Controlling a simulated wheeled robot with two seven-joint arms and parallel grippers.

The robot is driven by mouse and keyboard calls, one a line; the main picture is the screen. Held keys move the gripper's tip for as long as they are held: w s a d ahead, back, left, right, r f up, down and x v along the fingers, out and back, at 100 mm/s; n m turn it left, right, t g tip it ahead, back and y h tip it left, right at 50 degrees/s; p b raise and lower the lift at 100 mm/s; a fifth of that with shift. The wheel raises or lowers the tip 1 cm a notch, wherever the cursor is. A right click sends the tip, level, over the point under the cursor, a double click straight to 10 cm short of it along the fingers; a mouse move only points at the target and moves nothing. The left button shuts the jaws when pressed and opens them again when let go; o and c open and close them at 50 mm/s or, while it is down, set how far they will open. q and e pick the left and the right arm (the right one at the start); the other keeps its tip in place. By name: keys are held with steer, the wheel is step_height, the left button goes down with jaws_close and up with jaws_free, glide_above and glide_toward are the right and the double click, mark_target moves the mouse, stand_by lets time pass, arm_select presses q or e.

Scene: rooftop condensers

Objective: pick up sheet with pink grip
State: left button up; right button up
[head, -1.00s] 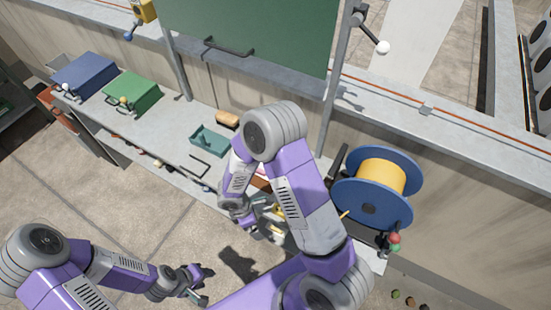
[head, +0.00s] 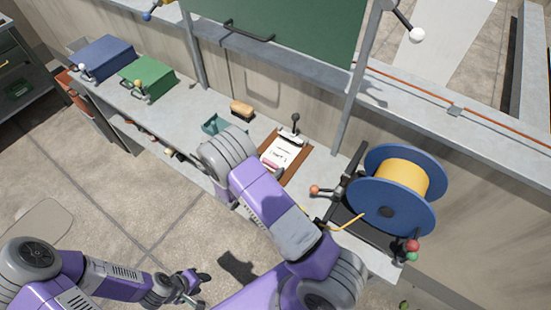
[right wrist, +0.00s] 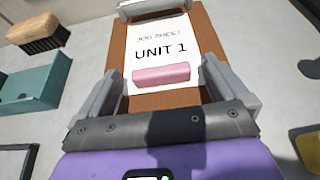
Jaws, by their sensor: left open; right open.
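A white sheet (right wrist: 158,42) printed "JOB SHEET UNIT 1" lies on a brown clipboard (right wrist: 118,62), under a clip at its far edge. A pink grip (right wrist: 162,75) lies across the sheet's near part. In the head view the sheet (head: 284,149) and pink grip (head: 271,167) show on the bench beyond my right arm. My right gripper (right wrist: 163,68) is open, its fingers on either side of the pink grip in the picture; contact cannot be told. My right arm hides this gripper in the head view. My left gripper (head: 193,286) is open and empty, low over the floor.
On the bench (head: 190,117) are a teal tray (head: 214,125), a brush (head: 242,108), and green (head: 147,77) and blue (head: 102,58) boxes. A blue reel with yellow cable (head: 400,180) stands right of the clipboard. A green board (head: 290,30) rises behind.

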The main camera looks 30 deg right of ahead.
steer(key=shift+x, duration=0.8)
steer(key=shift+a, duration=0.1)
steer(key=c, duration=1.1)
